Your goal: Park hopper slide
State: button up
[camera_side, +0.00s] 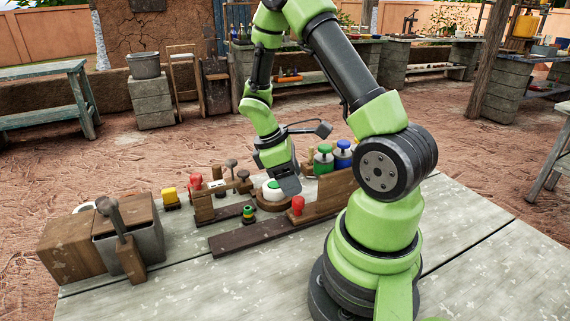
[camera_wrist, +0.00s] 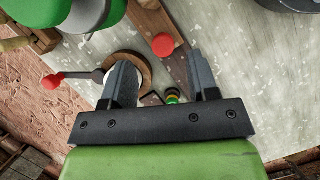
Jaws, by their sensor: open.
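My gripper (camera_side: 287,184) is open and empty, above the white dome with a green top (camera_side: 272,190) on its round wooden base. A red knob (camera_side: 297,205) stands beside it at the dark wooden rail (camera_side: 240,238). In the wrist view, my gripper (camera_wrist: 160,66) has its jaws spread. The red knob (camera_wrist: 163,45) shows beyond the gap, and the round wooden base (camera_wrist: 140,66) is partly behind the left finger. A metal hopper-like box (camera_side: 148,246) with a dark-knobbed lever (camera_side: 112,212) stands at the table's left. I cannot tell which part is the hopper slide.
A striped peg (camera_side: 249,214) stands near the rail; it also shows between the fingers (camera_wrist: 173,97). A yellow block (camera_side: 170,198), another red knob (camera_side: 195,182) and green (camera_side: 323,160) and blue (camera_side: 343,154) topped pieces crowd the back. The front tabletop (camera_side: 220,285) is clear.

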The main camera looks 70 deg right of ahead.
jog(key=shift+v, duration=2.4)
jog(key=s+a+r+m+t+y, duration=0.1)
jog(key=a+r+m+t, duration=0.3)
jog(key=a+r, duration=0.4)
jog(key=s+a+r+m+t+y, duration=0.2)
jog(key=s+a+r+m+t, duration=0.1)
jog(key=a+r+t, duration=0.4)
notch_tip(320, 180, up, 2)
jog(key=shift+s+a+r+m+t, duration=0.1)
jog(key=shift+s+a+m+t, duration=0.35)
jog(key=shift+a, duration=0.6)
